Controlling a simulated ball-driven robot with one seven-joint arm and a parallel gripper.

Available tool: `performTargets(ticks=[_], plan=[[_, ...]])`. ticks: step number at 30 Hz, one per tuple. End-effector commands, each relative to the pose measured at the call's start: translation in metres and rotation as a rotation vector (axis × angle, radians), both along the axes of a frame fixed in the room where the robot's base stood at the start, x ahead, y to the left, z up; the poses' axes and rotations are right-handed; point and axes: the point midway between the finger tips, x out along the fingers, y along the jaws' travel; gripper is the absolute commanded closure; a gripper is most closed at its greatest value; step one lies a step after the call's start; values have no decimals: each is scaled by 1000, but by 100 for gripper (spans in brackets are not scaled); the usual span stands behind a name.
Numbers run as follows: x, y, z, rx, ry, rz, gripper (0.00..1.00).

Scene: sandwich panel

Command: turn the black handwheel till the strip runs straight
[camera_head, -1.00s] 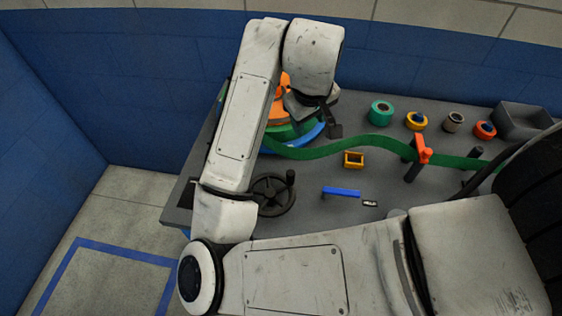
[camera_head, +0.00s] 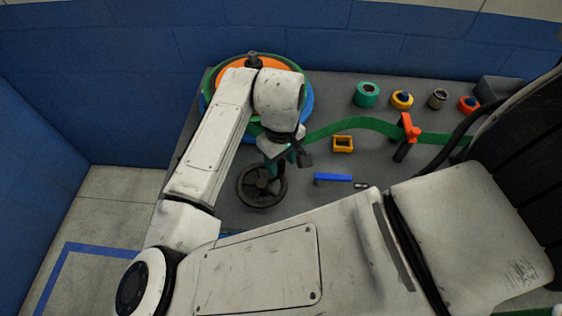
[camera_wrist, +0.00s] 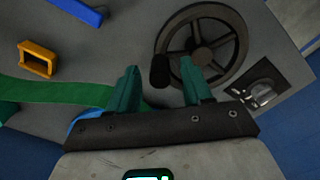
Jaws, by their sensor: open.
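The black handwheel (camera_head: 262,207) lies flat on the grey panel at its near left, with its hub (camera_wrist: 201,55) and spokes plain in the wrist view. Its upright knob (camera_wrist: 160,72) shows between my gripper's two teal fingertips (camera_wrist: 159,66). My gripper is open, and I cannot tell if either finger touches the knob. In the head view my gripper (camera_head: 281,161) is over the wheel's far edge. The green strip (camera_head: 350,124) leaves the reel (camera_head: 222,75), bows away to the far side, then bends back to the orange-topped guide (camera_head: 408,127). The strip's start is hidden behind my wrist.
A yellow square frame (camera_head: 343,144) and a blue bar (camera_head: 332,178) lie right of the wheel. Several rolls, one green (camera_head: 366,95), stand along the far right. A small plate with a metal part (camera_wrist: 262,93) is beside the wheel.

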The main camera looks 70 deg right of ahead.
Motion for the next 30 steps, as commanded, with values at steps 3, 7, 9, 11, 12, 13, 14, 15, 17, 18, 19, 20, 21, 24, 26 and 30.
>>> performTargets(ticks=[3, 7, 9, 11, 12, 13, 14, 15, 17, 18, 19, 20, 21, 24, 26, 30], plan=[[0, 0, -10, 0, 1, 0, 50], [0, 0, -14, -1, 0, 0, 50], [0, 0, -15, -1, 0, 0, 50], [0, 0, -15, -1, 0, -1, 50], [0, 0, -15, -1, 0, -1, 50], [0, 0, -15, -1, 0, -1, 50], [0, 0, -15, -1, 0, -1, 50], [0, 0, -15, -1, 0, -1, 53], [0, 0, -15, -1, 0, -1, 59], [0, 0, -15, -1, 0, -1, 63], [0, 0, -15, -1, 0, -1, 66], [0, 0, -15, -1, 0, -1, 68], [0, 0, -14, -1, 0, -1, 72], [0, 0, -14, -1, 0, -1, 82], [0, 0, -14, -1, 0, -1, 88], [0, 0, -14, -1, 0, -1, 100]])
